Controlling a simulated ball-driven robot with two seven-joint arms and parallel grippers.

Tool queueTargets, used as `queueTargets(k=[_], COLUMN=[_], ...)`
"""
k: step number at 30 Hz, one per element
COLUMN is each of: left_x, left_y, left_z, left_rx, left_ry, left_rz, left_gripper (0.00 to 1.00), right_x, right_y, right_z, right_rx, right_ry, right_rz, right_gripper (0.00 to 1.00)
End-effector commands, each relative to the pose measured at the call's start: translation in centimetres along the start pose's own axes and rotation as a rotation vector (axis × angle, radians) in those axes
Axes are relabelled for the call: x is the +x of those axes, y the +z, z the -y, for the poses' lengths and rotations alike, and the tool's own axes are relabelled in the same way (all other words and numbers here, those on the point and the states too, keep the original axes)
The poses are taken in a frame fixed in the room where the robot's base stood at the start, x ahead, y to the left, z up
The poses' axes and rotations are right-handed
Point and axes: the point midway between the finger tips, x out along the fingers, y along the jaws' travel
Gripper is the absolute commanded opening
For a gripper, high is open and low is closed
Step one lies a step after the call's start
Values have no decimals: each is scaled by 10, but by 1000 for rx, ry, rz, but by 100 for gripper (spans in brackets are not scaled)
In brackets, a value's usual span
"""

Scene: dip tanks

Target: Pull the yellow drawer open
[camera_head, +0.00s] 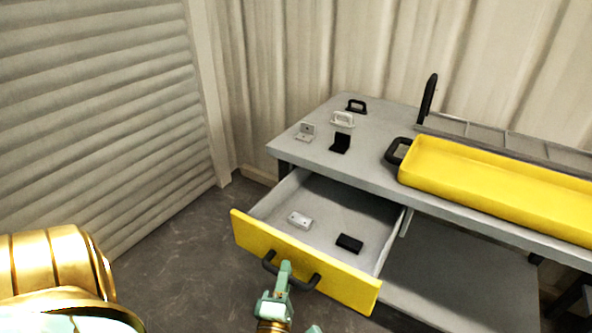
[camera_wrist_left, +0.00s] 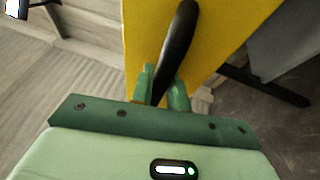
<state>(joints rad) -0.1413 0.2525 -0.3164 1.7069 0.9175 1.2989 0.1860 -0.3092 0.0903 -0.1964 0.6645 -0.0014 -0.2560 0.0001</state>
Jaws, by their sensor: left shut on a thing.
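The yellow drawer (camera_head: 340,276) stands pulled out from under the grey table, its inside open to view. A white piece (camera_head: 300,220) and a black piece (camera_head: 349,243) lie on its floor. Its dark bar handle (camera_head: 312,281) is on the yellow front. My left gripper (camera_head: 284,272) is at the handle, shut on it. In the left wrist view the green fingers (camera_wrist_left: 164,88) sit on both sides of the black handle (camera_wrist_left: 178,45), against the yellow front (camera_wrist_left: 225,30). My right gripper is not in view.
The grey table (camera_head: 370,160) carries small white, grey and black brackets at its left end. A yellow tray (camera_head: 490,180) with a black handle and a grey rack (camera_head: 510,140) stand at right. Floor (camera_head: 190,260) left of the drawer is clear.

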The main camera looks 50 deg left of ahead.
Motion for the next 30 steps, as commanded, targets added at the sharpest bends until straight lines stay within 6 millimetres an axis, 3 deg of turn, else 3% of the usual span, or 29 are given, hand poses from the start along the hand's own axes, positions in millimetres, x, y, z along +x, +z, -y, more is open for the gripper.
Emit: queueTargets(k=[3,9,24,25,27,30], left_x=[-18,-36,-42,-42,-42,-41], left_y=[-7,-14,-17,-16,-16,-17], left_z=[-5,-7,-7,-7,-7,-8], left_rx=[0,0,0,1,1,1], left_ry=[-3,-3,-3,-3,-3,-2], left_rz=[1,1,0,0,1,0], left_gripper=[0,0,0,22,38,38], right_x=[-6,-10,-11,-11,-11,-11], right_y=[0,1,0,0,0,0], right_z=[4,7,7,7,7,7], right_rx=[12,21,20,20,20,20], right_ry=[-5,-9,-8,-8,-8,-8], right_rz=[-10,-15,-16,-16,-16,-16], right_gripper=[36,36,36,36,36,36])
